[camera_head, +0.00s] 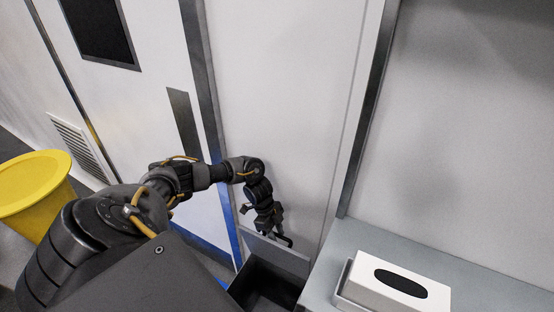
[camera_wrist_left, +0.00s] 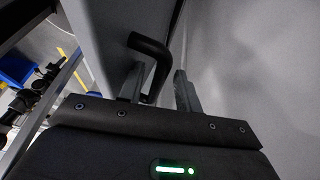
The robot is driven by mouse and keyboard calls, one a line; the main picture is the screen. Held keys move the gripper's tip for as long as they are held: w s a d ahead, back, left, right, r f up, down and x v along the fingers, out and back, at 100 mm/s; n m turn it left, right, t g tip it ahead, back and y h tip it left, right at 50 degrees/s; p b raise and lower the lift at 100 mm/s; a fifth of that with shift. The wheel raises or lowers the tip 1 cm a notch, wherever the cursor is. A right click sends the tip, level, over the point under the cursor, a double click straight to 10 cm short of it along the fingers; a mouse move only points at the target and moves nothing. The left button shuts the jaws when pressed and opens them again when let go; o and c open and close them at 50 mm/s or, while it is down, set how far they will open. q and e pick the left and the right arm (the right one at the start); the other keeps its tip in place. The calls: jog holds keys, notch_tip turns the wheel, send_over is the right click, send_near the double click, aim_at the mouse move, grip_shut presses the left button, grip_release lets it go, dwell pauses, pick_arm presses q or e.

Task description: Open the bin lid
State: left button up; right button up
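The bin (camera_head: 262,290) is a dark, box-shaped opening at the bottom centre of the head view. Its grey lid (camera_head: 290,262) stands raised at the far side, so the dark inside shows. A black, bent handle is on the lid; the handle (camera_wrist_left: 158,52) shows clearly in the left wrist view. My left gripper (camera_head: 272,228) is at the top of the lid, by the handle. In the left wrist view its two fingers (camera_wrist_left: 160,75) are apart, with part of the handle between them; I cannot tell whether they touch it. My right gripper is out of view.
A white box with a black oval (camera_head: 402,283) sits on a grey counter (camera_head: 465,270) just right of the bin. A yellow container (camera_head: 35,185) stands at the left. A white wall (camera_head: 285,90) and door panels rise close behind the bin.

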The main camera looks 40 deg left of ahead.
pick_arm(q)
jog(key=shift+w+r, duration=0.1)
jog(key=shift+r, duration=0.35)
jog(key=b+v, duration=0.2)
jog(key=v, duration=0.8)
jog(key=shift+a, duration=0.25)
